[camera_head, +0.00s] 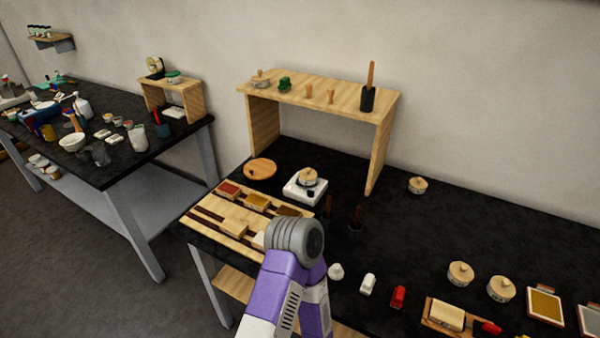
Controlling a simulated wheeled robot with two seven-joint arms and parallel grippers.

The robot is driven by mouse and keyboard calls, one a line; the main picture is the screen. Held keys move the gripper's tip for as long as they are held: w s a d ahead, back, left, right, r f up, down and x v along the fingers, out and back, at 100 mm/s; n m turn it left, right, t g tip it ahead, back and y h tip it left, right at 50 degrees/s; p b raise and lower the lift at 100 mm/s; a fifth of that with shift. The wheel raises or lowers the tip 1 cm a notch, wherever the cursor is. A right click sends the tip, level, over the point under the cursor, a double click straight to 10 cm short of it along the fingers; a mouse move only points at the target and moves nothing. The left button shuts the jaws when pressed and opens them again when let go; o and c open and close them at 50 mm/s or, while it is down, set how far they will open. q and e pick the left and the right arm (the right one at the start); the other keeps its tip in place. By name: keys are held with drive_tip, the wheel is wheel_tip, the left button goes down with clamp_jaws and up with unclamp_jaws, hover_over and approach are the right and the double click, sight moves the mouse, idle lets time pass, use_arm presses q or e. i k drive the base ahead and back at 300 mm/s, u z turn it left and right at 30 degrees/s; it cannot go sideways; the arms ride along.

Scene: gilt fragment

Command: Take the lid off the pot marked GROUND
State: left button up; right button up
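Several small pale pots with wooden lids stand on the black bench. One pot (308,177) sits on a white square device left of centre. Another pot (417,185) stands alone at the back, right of the wooden shelf. Two more pots, a left one (460,274) and a right one (500,289), stand side by side at the right front. All these lids appear to be on. The markings are too small to read, so I cannot tell which is GROUND. One purple and white arm of mine rises at the bottom centre. Neither gripper is visible.
A wooden shelf (318,92) stands at the back with a dark cup holding a stick. A slotted wooden rack (205,218) with blocks lies left of my arm. Small white and red items and framed trays line the right front. A second cluttered table (110,165) stands left.

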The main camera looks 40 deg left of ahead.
sight(306, 174)
drive_tip(key=u, duration=1.8)
